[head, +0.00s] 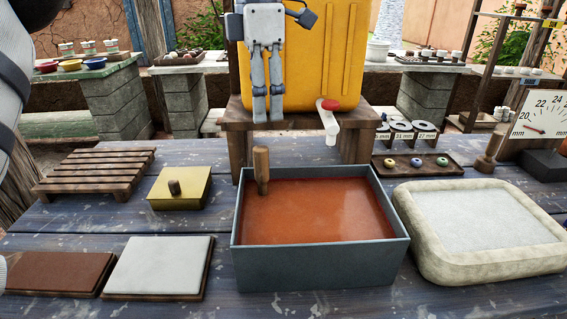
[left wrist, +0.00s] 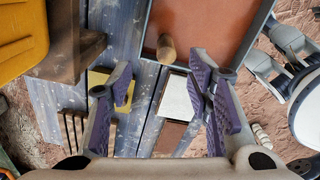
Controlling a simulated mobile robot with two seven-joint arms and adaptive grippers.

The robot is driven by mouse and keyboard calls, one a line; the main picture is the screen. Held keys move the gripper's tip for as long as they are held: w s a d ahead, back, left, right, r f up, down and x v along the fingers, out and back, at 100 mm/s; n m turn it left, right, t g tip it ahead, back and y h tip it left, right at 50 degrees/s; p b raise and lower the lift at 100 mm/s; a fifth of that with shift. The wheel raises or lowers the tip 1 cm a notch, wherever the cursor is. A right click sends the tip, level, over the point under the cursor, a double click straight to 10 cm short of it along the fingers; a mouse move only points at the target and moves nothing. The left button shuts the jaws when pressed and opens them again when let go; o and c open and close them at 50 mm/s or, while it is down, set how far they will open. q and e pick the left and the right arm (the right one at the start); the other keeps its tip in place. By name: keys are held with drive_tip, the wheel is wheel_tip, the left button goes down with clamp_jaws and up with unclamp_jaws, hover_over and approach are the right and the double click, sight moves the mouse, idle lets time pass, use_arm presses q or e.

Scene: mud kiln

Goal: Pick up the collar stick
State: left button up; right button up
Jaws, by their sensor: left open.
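The wooden stick (head: 262,170), which I take as the collar stick, stands upright at the back left corner of a grey box (head: 320,262) of red-brown liquid. Its lower end is hidden. My left gripper (head: 267,118) hangs fingers down above and behind the box, in front of a yellow container. It is open and empty, apart from the stick. In the left wrist view the stick (left wrist: 166,48) shows beyond the open purple-padded fingers (left wrist: 160,70), roughly in line with the gap between them. My right gripper is not clearly visible.
The yellow container (head: 312,60) with a tap (head: 329,120) stands on a wooden stand behind the box. A lidded brass box (head: 180,188) and flat tiles (head: 157,266) lie left. A pale basin (head: 480,262) stands right. Bare table shows between the tiles and the brass box.

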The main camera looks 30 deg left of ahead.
sight(260, 148)
use_arm(q)
drive_tip(key=f, duration=0.3)
drive_tip(key=s+f, duration=0.1)
drive_tip(key=f, duration=0.6)
drive_tip(key=shift+s+f, duration=0.25)
drive_tip(key=shift+s, duration=0.05)
drive_tip(key=shift+w+f, duration=0.1)
drive_tip(key=shift+f, duration=0.25)
clamp_jaws()
